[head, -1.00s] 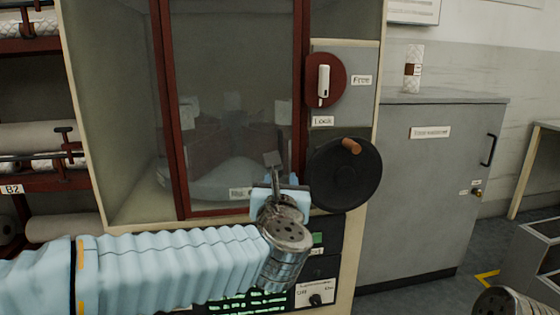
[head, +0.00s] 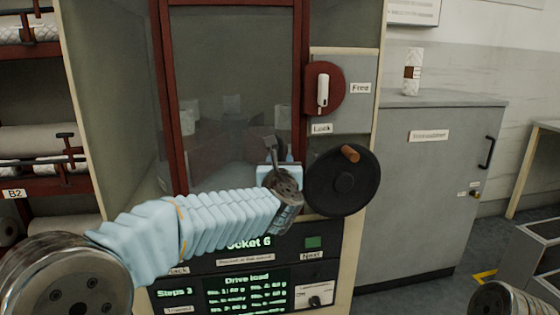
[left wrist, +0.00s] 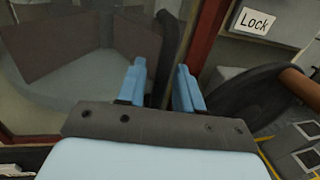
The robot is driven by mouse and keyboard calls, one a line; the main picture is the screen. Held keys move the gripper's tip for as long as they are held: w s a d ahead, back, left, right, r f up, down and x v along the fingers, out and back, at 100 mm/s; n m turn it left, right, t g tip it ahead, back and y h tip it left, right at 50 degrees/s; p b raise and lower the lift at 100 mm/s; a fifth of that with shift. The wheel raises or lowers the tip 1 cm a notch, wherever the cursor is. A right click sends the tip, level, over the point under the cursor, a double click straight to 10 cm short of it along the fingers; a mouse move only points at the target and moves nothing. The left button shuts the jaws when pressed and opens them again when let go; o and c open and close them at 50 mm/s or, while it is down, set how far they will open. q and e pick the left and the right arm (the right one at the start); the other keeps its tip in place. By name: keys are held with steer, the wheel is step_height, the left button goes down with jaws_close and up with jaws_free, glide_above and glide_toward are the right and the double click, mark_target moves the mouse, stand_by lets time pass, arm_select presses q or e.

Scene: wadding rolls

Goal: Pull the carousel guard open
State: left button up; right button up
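The carousel guard (head: 232,60) is a see-through panel in a dark red frame on the front of the machine. It looks closed, with the pale carousel dimly visible behind it. My left gripper (head: 279,150) is at the lower right of the panel, near its right red post. In the left wrist view its two blue fingers (left wrist: 161,68) stand apart. A dark upright strip shows between or behind them; I cannot tell whether it is a handle or whether the fingers touch it. My right gripper is not in view.
A white lever on a red disc (head: 323,90) sits beside the "Free" and "Lock" labels. A black handwheel (head: 342,180) with a wooden knob is close to the right of my left gripper. A lit screen (head: 245,287) is below. A grey cabinet (head: 430,190) stands right.

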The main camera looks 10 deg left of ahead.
arm_select(q)
jaws_close()
stand_by(0.3)
